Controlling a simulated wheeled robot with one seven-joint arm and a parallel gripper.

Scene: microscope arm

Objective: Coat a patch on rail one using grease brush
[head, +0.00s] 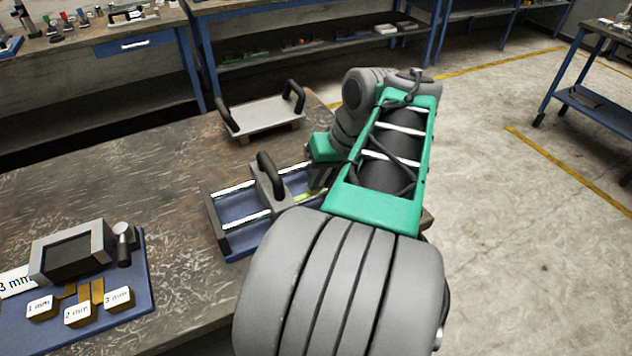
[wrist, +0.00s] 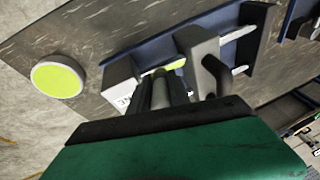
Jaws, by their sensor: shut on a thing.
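The rail fixture is a blue base with two bright rails; in the head view the base (head: 237,240) stands near the bench's right edge. A grey carriage (head: 271,190) with a black handle sits across both rails. My gripper (head: 316,180) is just right of the carriage, low at the rails, partly hidden by my arm. In the wrist view, my gripper (wrist: 172,90) is shut on the grease brush, mostly hidden between the fingers. Yellow-green shows beyond the fingertips; I cannot tell bristles from grease on the rail. A round pot (wrist: 58,78) of yellow-green grease stands apart at left.
A grey plate (head: 262,116) with two black handles lies behind the fixture.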

